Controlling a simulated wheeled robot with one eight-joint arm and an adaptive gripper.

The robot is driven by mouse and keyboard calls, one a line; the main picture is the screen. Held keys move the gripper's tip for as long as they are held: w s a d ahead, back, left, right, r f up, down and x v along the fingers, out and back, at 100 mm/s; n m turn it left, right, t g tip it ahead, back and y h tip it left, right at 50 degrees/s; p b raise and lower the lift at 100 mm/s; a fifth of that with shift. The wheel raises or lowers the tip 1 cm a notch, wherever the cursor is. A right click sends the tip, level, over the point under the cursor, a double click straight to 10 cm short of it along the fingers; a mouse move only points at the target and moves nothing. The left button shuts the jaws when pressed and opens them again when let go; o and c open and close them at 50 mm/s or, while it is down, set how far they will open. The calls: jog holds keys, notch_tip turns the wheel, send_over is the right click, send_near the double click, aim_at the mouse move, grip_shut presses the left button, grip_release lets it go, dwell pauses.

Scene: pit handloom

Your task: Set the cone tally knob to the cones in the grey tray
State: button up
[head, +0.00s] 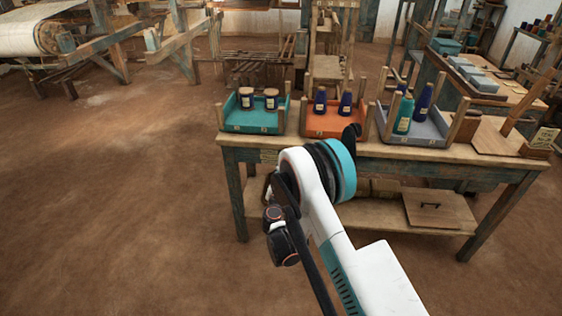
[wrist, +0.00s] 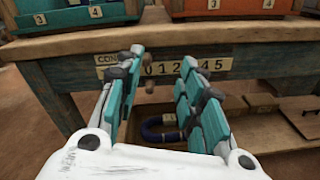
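The grey tray (head: 440,139) stands at the right of the bench top in the head view. It holds a teal cone (head: 404,114) and a dark blue cone (head: 423,101); another dark blue shape is partly hidden behind them. In the wrist view a pale number strip (wrist: 215,66) marked "CON..." runs along the bench front. A small brown knob-like piece (wrist: 149,84) shows just below the strip, between the fingers; its setting cannot be read. My gripper (wrist: 162,62) is open and empty before the strip, its fingers hiding parts of it.
A blue curved object (wrist: 160,132) lies below the bench front. The floor at left is clear.

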notch_tip(320, 180, down, 4)
jog(key=s+a+r+n+y, duration=0.1)
jog(key=s+a+n, duration=0.1)
jog(key=w+b, duration=0.1)
jog(key=w, duration=1.2)
jog(key=shift+w+d+f+t, duration=0.2)
jog(key=shift+w+t, duration=0.05)
jog(key=shift+t, duration=0.05)
jog(key=shift+c, duration=0.3)
grip_shut()
